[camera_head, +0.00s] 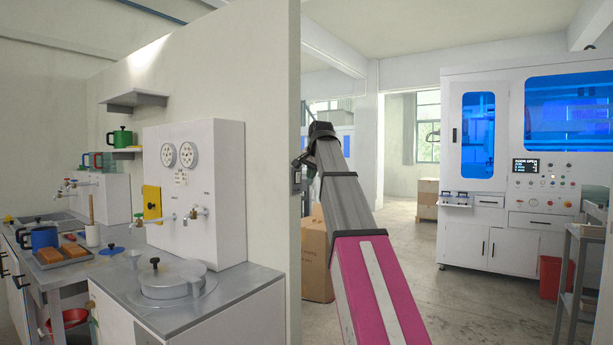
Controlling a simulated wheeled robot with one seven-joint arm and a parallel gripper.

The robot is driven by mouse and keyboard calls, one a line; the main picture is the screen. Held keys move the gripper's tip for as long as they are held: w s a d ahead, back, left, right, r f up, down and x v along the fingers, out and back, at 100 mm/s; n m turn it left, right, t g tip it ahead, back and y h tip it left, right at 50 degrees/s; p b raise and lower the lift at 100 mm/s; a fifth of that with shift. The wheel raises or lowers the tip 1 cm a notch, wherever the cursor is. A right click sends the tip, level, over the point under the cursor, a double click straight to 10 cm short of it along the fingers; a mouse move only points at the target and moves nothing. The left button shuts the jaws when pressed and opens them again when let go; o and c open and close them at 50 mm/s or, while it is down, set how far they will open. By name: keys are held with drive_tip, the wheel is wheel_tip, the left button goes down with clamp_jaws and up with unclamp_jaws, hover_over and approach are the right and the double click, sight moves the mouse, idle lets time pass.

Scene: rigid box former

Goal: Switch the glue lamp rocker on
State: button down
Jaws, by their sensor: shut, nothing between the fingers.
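The white box former (478,226) stands at the right, with blue-lit windows. Its control panel (543,181) has a small display that seems to read "DOOR OPEN", with several small buttons and knobs below. At this size I cannot tell which control is the glue lamp rocker, or its position. My arm reaches up from the bottom centre. My gripper (300,164) is small and dark at its far end, beside the end of the partition wall. It is shut and empty, far left of the panel and apart from it.
A small dark plate (297,181) sits on the wall end just below my gripper. A cardboard box (316,262) stands behind my arm. A grey shelf rack (580,262) and red bin (551,277) stand at right. A counter (190,315) fills the left. Floor before the machine is clear.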

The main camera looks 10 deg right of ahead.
drive_tip(key=v, duration=0.9)
drive_tip(key=shift+s+d+f, duration=0.2)
drive_tip(key=shift+s, duration=0.05)
